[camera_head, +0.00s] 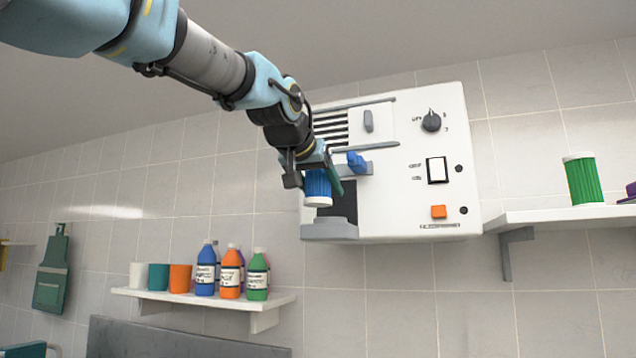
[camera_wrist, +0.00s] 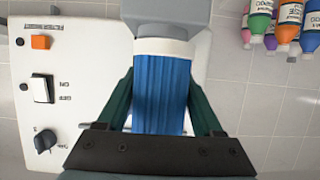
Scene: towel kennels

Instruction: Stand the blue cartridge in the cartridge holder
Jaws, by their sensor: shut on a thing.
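The blue cartridge (camera_head: 318,185) is ribbed with a white end and hangs roughly upright in my gripper (camera_head: 318,178), white end down. In the wrist view the green fingers of my gripper (camera_wrist: 162,92) are shut on both sides of the cartridge (camera_wrist: 162,95). The cartridge is at the dark recess (camera_head: 347,200) at the lower left of a white wall machine. Below it is a grey ledge (camera_head: 328,230), seemingly the cartridge holder, which also shows in the wrist view (camera_wrist: 165,16). In the head view a small gap shows between cartridge and ledge.
The white machine (camera_head: 400,200) carries a blue lever (camera_head: 357,162), a dark knob, a switch and an orange button. A left shelf (camera_head: 200,297) holds cups and several bottles. A right shelf (camera_head: 560,217) holds a green ribbed cartridge (camera_head: 584,182) and a purple object.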

